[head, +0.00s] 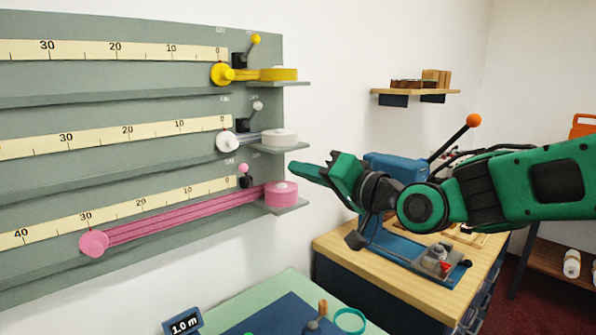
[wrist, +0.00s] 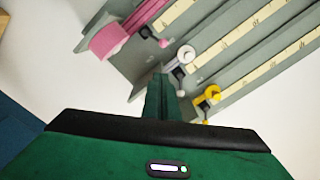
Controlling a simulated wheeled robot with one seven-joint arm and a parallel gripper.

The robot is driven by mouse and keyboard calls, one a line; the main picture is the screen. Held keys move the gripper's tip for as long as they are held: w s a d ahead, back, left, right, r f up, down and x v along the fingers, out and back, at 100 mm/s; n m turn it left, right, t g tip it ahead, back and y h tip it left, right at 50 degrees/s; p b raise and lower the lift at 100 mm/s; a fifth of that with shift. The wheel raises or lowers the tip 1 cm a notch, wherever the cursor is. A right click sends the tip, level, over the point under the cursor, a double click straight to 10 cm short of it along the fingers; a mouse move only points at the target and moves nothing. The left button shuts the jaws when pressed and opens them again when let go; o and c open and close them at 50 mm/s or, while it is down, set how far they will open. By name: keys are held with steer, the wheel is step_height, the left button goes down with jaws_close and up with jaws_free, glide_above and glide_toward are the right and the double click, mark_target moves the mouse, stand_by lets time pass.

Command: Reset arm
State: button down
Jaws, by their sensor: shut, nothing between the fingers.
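My green arm reaches in from the right in the head view, and my gripper (head: 312,174) points left toward the grey ribbon board (head: 120,75). The gripper is shut and empty, in front of the white wall, to the right of the pink spool (head: 281,194) as seen in the picture. In the wrist view my gripper (wrist: 161,80) shows as a narrow green shape with the board beyond it. The pink ribbon (head: 185,215) is drawn out left from its spool to a round pink end (head: 94,243) near the 30 mark.
The yellow spool (head: 279,74) and white spool (head: 280,138) sit on small shelves, their ends near 0. A blue machine (head: 398,168) with an orange-knobbed lever stands on a wooden cabinet (head: 345,250). A green table (head: 290,280) with a 1.0 m sign (head: 184,325) is below.

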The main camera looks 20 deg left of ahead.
steer(key=w+d+f+m+h, duration=0.1)
steer(key=d+f+h, duration=0.4)
steer(key=d, duration=0.8)
steer(key=d+f+m+h, duration=0.1)
steer(key=d+f+h, duration=0.4)
steer(key=d, duration=0.8)
steer(key=w+d+f+m+h, duration=0.1)
steer(key=d+f+h, duration=0.2)
steer(key=d+f, duration=0.7)
steer(key=s+d+f+m+g+h, duration=0.1)
steer(key=s+d+f+m+g, duration=0.1)
steer(key=s+d, duration=0.9)
steer(key=s+d+f+m+g+h, duration=0.2)
steer(key=s+d+g, duration=0.2)
steer(key=s+d, duration=0.7)
steer(key=shift+s+m+g, duration=0.4)
steer(key=shift+s, duration=0.05)
steer(key=c, duration=2.1)
jaws_free()
steer(key=shift+m+g, duration=0.6)
steer(key=shift+g, duration=0.3)
steer(key=s, duration=0.4)
steer(key=s+d+f, duration=0.1)
steer(key=s, duration=0.1)
steer(key=shift+s+f, duration=0.1)
steer(key=shift+s, duration=0.3)
steer(key=o, duration=0.5)
steer(key=shift+s+y, duration=0.2)
steer(key=shift+y, duration=0.1)
steer(key=shift+c, duration=0.8)
